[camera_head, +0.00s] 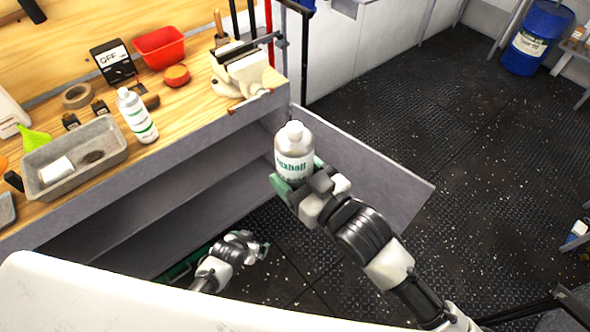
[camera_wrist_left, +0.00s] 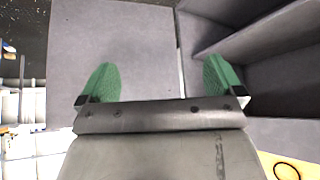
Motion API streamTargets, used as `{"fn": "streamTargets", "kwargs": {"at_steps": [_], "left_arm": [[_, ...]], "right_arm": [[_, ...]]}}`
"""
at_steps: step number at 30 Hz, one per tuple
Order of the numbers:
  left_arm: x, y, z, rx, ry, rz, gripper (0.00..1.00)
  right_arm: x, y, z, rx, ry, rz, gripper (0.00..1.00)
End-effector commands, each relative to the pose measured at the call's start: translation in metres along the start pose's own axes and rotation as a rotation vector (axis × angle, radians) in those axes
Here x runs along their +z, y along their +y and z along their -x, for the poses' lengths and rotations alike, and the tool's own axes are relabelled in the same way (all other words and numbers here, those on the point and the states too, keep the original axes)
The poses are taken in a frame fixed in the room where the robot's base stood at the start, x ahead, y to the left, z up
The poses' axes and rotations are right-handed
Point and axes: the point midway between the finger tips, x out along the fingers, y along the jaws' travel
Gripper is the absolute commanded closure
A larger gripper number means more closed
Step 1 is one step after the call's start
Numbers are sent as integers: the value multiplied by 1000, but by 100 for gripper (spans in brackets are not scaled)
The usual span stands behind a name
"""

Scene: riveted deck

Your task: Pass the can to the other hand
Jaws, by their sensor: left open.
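The can (camera_head: 293,150), a pale grey-white bottle shape with a white cap and green lettering, stands nearly upright in my right gripper (camera_head: 294,178). The right gripper's green fingers are around its lower part, in front of the bench's end. My left gripper (camera_head: 263,250) is lower and to the left, beside the open shelves, well apart from the can. In the left wrist view the left gripper (camera_wrist_left: 160,85) is open, with its green fingers spread and nothing between them. The can does not show in that view.
A wooden workbench (camera_head: 185,110) holds a similar white bottle (camera_head: 137,115), a grey tray (camera_head: 110,160), a red bin (camera_head: 160,47) and a vise (camera_head: 240,72). Grey shelves (camera_head: 180,205) are under it. A blue drum (camera_head: 535,38) stands far right. The dark deck between is mostly clear.

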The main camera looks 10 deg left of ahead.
Motion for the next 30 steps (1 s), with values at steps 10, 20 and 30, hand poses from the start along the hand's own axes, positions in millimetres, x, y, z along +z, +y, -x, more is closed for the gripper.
{"fn": "streamTargets", "kwargs": {"at_steps": [10,20,30], "left_arm": [[195,10,2,-8,-277,-5,4],[331,24,43,4,-471,-18,4],[363,28,59,9,-518,-22,4]], "right_arm": [[-1,0,0,0,3,0,68],[-1,0,0,0,3,0,68],[-1,0,0,0,3,0,68]]}}
